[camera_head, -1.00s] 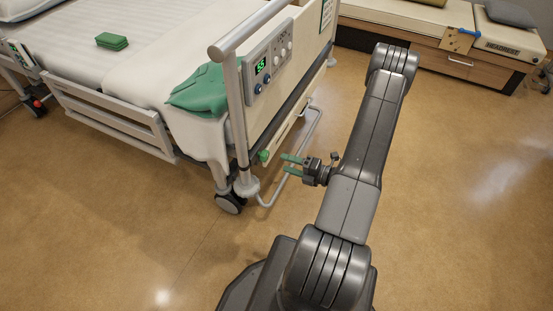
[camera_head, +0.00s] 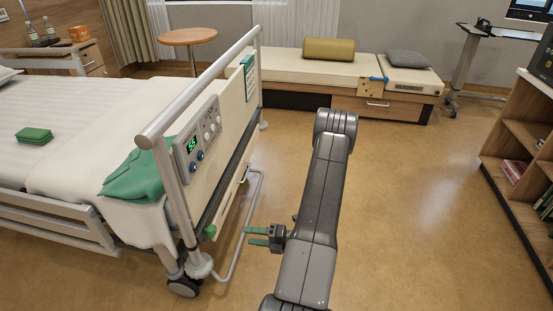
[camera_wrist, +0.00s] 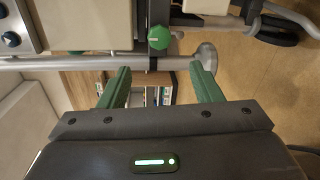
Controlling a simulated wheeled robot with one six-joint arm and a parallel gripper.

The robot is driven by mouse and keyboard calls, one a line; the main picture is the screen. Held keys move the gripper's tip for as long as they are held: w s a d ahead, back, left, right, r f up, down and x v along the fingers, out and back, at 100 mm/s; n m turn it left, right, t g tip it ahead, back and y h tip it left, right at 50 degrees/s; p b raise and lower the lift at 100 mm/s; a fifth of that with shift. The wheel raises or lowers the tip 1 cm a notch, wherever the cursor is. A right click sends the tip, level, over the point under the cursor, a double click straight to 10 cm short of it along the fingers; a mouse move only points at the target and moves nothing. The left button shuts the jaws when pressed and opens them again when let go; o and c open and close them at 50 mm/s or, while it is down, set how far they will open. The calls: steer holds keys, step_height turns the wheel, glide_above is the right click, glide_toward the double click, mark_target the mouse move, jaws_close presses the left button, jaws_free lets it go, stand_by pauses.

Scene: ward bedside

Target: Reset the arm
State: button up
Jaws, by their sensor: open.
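My gripper (camera_head: 256,237) has two green fingers, held apart and empty. In the head view it is beside the foot end of the bed (camera_head: 240,119), pointing left toward a green knob (camera_head: 210,231) on the bed frame, with a gap between. In the wrist view my gripper (camera_wrist: 160,85) shows both fingers spread with nothing between them. The green knob (camera_wrist: 159,38) lies beyond the fingertips.
The footboard carries a control panel (camera_head: 196,138) with a green display. A green cloth (camera_head: 135,178) hangs over the bed corner. A bench (camera_head: 290,66) stands behind, a bookshelf (camera_head: 520,150) at right. The floor (camera_head: 410,220) between is clear.

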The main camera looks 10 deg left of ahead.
mark_target(215, 232)
steer(key=a, duration=0.4)
steer(key=a+b, duration=0.1)
steer(key=a, duration=0.3)
steer(key=w+a+f, duration=0.1)
steer(key=a, duration=0.4)
steer(key=shift+d, duration=0.1)
